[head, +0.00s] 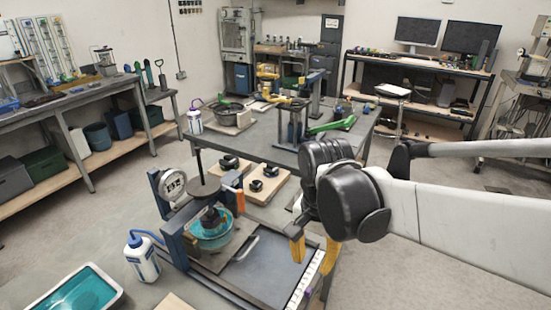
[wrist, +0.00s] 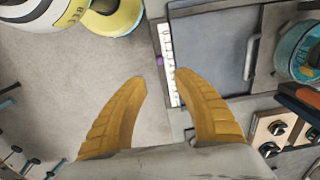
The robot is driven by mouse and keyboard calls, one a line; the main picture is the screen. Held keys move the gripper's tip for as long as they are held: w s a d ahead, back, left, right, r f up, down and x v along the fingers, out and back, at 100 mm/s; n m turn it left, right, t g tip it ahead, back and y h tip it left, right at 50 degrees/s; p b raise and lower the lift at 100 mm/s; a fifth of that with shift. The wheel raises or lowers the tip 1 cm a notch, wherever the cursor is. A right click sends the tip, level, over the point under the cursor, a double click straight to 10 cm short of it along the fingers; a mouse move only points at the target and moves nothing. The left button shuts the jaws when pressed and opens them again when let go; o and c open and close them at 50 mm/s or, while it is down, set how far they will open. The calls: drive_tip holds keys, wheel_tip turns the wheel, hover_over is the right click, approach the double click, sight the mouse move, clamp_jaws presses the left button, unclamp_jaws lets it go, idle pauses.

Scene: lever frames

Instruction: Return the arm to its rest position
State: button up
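My gripper (head: 312,272) hangs at the end of my white and black arm in the head view, above the right edge of the bench. Its two yellow fingers point down, spread apart. In the wrist view the gripper (wrist: 160,77) is open with nothing between its fingertips. Beneath it are the bench edge, a white ruler strip (wrist: 168,60) and bare floor. The fingers appear apart from the bench; the exact height is hard to tell. The arm reaches in from the right side of the head view.
A blue press frame with a round gauge (head: 172,186) and teal bowl (head: 211,232) stands left of my gripper. A white bottle (head: 142,259) and teal-filled tray (head: 82,291) are farther left. Wooden boards with black knobs (head: 265,184) lie behind. Floor (head: 420,265) at right is clear.

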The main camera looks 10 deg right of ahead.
drive_tip(key=s+d+r+n+t, duration=0.3)
drive_tip(key=s+d+n+t, duration=0.1)
drive_tip(key=d+n+t, duration=0.2)
drive_tip(key=shift+s+r+n+t, duration=0.15)
drive_tip(key=shift+r+n+t, duration=0.2)
drive_tip(key=shift+n+t, duration=0.25)
drive_tip(key=shift+d, duration=0.1)
idle(2.1)
